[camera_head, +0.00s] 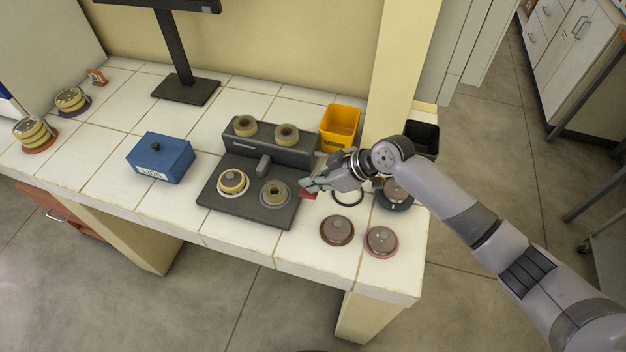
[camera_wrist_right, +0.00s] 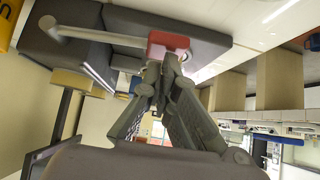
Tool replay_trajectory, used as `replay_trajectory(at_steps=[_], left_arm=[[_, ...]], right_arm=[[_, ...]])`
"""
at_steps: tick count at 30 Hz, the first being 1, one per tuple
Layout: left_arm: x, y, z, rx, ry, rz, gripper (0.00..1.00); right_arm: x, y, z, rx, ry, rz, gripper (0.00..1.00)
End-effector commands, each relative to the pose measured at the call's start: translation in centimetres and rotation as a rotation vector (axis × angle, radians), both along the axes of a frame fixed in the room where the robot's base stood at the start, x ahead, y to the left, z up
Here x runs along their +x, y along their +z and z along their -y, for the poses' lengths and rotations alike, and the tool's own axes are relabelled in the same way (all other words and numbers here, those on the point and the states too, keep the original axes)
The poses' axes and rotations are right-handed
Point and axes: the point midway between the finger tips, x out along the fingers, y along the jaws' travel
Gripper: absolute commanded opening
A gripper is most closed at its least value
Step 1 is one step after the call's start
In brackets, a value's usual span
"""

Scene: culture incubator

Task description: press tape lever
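The tape machine (camera_head: 238,197) is a dark grey device in the middle of the bench, with a raised back block and a low flat base. Its lever has a red end (camera_head: 308,194) at the machine's right side. In the right wrist view a pale rod leads to the red lever end (camera_wrist_right: 168,44). My right gripper (camera_head: 308,184) is beside the red end, and its fingertips (camera_wrist_right: 160,66) are together with nothing between them. The tips are right against or very near the red end; I cannot tell whether they touch. My left gripper is not in view.
Tape rolls (camera_head: 287,133) sit on the machine's back block, and round dishes lie on its base. A blue box (camera_head: 161,157) is left, a yellow bin (camera_head: 339,125) behind the gripper. Lidded brown (camera_head: 337,230) and pink-rimmed (camera_head: 381,241) dishes stand near the front right edge. A monitor stand (camera_head: 184,88) is behind.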

Motion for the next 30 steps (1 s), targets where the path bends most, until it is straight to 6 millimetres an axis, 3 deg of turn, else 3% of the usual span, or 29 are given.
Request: replay_trajectory(at_steps=[6, 23, 30], left_arm=[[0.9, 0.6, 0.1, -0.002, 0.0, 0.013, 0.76], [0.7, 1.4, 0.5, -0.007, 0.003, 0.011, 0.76], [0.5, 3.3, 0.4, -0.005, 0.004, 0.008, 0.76]], right_arm=[[0.0, 0.6, 0.1, -0.002, 0.0, -0.001, 0.0], [0.0, 1.6, 0.0, -0.002, 0.0, -0.002, 0.0], [0.0, 3.8, -0.5, -0.001, -0.001, 0.0, 0.0]])
